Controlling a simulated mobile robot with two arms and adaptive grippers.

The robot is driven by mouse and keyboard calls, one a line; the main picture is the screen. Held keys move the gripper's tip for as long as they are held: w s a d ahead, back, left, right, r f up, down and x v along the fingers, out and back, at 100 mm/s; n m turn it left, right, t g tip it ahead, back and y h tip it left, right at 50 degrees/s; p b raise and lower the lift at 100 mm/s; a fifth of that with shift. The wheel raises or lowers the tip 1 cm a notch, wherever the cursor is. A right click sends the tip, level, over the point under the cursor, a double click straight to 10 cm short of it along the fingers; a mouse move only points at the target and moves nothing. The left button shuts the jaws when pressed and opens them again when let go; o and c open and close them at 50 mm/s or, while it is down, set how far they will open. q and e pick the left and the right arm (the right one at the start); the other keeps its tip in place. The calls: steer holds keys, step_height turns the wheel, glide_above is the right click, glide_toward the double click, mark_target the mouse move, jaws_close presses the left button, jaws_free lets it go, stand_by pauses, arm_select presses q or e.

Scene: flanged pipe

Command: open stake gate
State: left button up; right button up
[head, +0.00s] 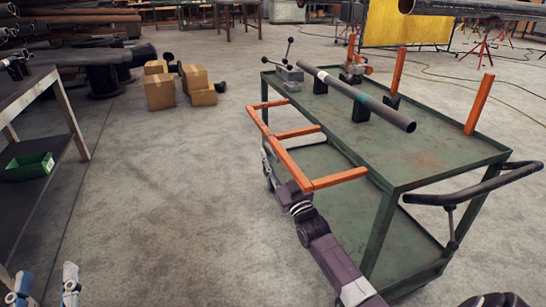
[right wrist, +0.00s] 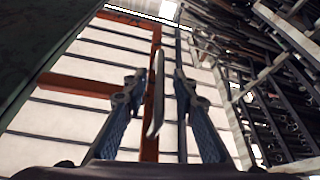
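The orange stake gate (head: 291,160) stands out from the left long side of the green cart (head: 425,160), with its crossbars reaching to the cart edge. My right arm passes below its near corner. My right gripper (head: 266,158) is beside the gate's outer rail and partly hidden by it. In the right wrist view the gripper (right wrist: 158,82) is open, seen from below, with the orange rail (right wrist: 150,147) showing between its fingers. A thin grey piece there is unclear. I cannot tell whether they touch. My left gripper (head: 46,283) is open and empty at the bottom left.
A dark pipe (head: 360,96) lies on black supports on the cart top, by a vise (head: 289,77). A push handle (head: 475,190) sticks out at right. A shelf with a green bin (head: 28,167) is at left. The floor between is clear.

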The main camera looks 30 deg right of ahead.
steer(key=shift+w, duration=0.1)
jaws_close()
stand_by(0.5)
